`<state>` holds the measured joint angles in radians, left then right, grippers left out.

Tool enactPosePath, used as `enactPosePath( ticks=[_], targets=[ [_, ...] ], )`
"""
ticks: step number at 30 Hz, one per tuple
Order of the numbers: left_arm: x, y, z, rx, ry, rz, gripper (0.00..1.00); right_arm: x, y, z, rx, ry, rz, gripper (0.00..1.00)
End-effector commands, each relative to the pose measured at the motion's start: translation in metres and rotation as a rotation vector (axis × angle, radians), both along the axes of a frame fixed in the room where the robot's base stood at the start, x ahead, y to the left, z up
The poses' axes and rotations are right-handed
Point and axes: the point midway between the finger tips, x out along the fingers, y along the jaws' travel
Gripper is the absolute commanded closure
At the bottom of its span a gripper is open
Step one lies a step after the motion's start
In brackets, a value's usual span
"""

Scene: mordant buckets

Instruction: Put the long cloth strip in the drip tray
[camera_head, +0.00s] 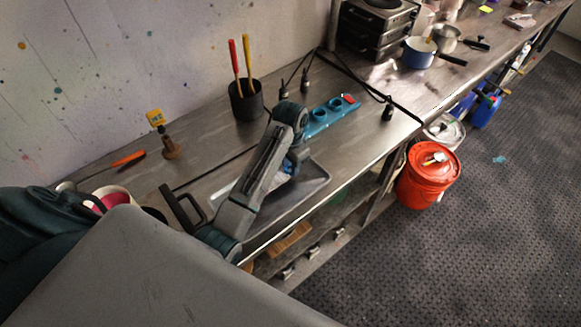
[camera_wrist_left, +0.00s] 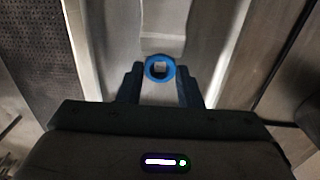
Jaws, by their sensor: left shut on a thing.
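The grey metal drip tray (camera_head: 313,184) lies on the steel bench under my left arm. My left gripper (camera_head: 291,166) points down over the tray, partly hidden by its own arm. In the left wrist view its fingers (camera_wrist_left: 160,92) are shut on a pale thing, which looks like the long cloth strip (camera_wrist_left: 162,30). The strip runs away from the fingers, between the tray's side walls (camera_wrist_left: 92,50). In the head view a pale piece of it shows left of the arm (camera_head: 222,194). I cannot tell how much of it rests on the tray floor. My right gripper is not in view.
A brown bottle (camera_head: 170,146) and an orange-handled tool (camera_head: 129,159) are at the left. An orange bucket (camera_head: 428,180) stands on the floor at the right.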

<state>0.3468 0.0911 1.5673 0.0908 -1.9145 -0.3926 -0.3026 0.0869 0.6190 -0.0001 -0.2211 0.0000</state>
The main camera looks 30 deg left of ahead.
Motion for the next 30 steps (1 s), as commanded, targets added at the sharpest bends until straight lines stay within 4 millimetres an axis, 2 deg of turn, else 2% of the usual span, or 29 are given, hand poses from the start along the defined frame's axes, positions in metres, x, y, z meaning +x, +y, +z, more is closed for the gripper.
enactPosePath(
  ticks=[1,4,7,11,19,20,23,30],
  targets=[
    [0.003,0.001,0.001,0.000,-0.001,0.000,0.86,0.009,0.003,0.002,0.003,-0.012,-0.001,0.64],
    [0.009,0.004,-0.001,0.000,0.002,0.001,0.86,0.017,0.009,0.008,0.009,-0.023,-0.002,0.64],
    [0.006,0.003,-0.017,-0.001,0.005,0.000,0.86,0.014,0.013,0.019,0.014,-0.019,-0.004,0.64],
    [0.007,0.003,-0.033,-0.001,0.002,-0.001,0.86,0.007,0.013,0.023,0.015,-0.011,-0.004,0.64],
    [0.008,0.003,-0.037,0.000,-0.001,-0.001,0.86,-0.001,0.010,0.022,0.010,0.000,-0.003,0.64],
    [0.008,0.003,-0.037,0.000,-0.001,-0.001,0.66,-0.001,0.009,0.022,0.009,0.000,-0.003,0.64],
    [0.008,0.003,-0.037,0.000,-0.001,-0.001,0.47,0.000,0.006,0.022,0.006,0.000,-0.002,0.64],
    [0.008,0.003,-0.036,0.000,-0.001,-0.001,0.46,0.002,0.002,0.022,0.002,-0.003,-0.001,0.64]
  ],
)
